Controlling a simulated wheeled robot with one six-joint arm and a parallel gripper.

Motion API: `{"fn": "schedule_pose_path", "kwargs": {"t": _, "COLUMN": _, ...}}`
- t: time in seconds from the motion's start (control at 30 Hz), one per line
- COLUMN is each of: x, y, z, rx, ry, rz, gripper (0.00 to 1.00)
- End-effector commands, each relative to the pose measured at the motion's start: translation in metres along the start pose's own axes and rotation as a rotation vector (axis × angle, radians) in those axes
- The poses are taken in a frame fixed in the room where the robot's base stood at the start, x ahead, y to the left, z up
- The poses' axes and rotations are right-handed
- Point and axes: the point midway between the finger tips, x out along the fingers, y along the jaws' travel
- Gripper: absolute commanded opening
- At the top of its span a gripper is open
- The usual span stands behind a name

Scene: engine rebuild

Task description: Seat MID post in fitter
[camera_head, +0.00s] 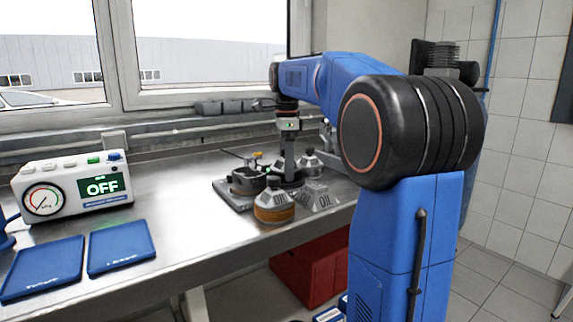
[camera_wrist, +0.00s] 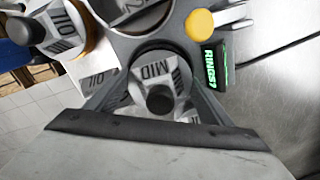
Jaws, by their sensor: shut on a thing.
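The grey MID post (camera_wrist: 174,76) with a black knob is between the fingers of my gripper (camera_wrist: 160,84) in the wrist view. My gripper is shut on it. The post is at a dark round opening of the grey fitter (camera_wrist: 183,18); I cannot tell how deep it sits. The fitter has a yellow knob (camera_wrist: 200,25) and a dark display reading "RINGS?" (camera_wrist: 215,68). In the head view, my gripper (camera_head: 288,168) is low over the fitter plate (camera_head: 236,204), and the held post is hard to make out.
A gauge box reading "OFF" (camera_head: 72,185) and blue mats (camera_head: 121,246) are left.

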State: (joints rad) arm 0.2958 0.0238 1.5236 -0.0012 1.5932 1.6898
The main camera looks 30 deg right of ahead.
Motion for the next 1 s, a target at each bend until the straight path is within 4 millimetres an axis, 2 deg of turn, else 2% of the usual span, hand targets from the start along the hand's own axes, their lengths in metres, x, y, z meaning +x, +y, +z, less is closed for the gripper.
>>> {"fn": "schedule_pose_path", "kwargs": {"t": 0.77, "x": 0.0032, "y": 0.0001, "z": 0.0000, "rx": 0.000, "ry": 0.000, "rz": -0.001, "gripper": 0.42}}
{"fn": "schedule_pose_path", "kwargs": {"t": 0.8, "x": 0.0033, "y": 0.0001, "z": 0.0000, "rx": 0.000, "ry": 0.000, "rz": -0.001, "gripper": 0.84}}
{"fn": "schedule_pose_path", "kwargs": {"t": 0.87, "x": 0.0033, "y": 0.0000, "z": 0.0000, "rx": 0.000, "ry": 0.000, "rz": -0.001, "gripper": 0.96}}
{"fn": "schedule_pose_path", "kwargs": {"t": 1.0, "x": 0.0034, "y": 0.0000, "z": 0.0000, "rx": 0.000, "ry": 0.000, "rz": 0.000, "gripper": 0.96}}
